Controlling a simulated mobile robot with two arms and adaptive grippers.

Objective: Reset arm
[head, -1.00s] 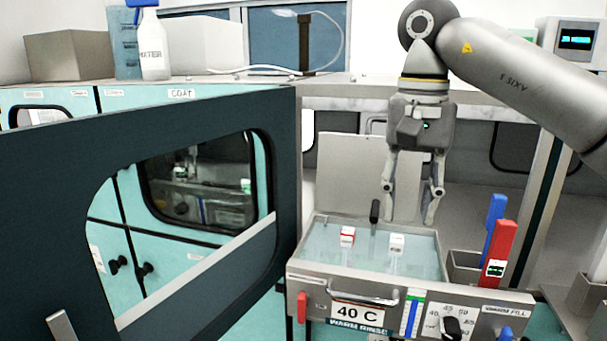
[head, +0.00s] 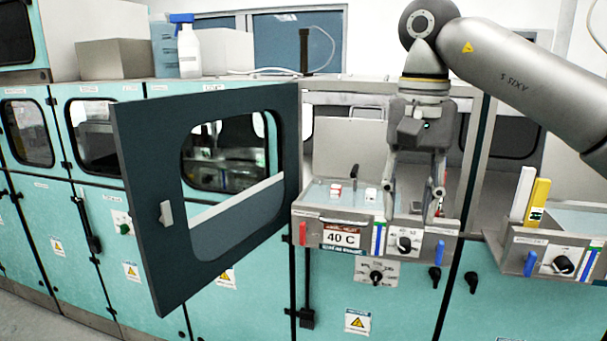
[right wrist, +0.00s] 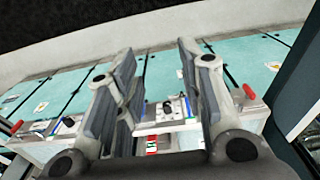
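My right gripper (head: 413,215) hangs fingers-down in front of the right part of the 40 C bath (head: 318,226). Its fingers are apart with nothing between them, and the right wrist view also shows the open fingers (right wrist: 155,85). In the bath sit a red-and-white block (head: 335,190) and a white block (head: 371,194), left of the gripper and apart from it. The gripper hides part of the bath's right side. My left gripper is not in view.
A dark-framed door (head: 150,180) stands open left of the bath. A second bath unit (head: 520,245) with a white and a yellow upright piece (head: 537,203) stands at the right. Teal cabinets (head: 255,295) line the front. Floor shows at lower left.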

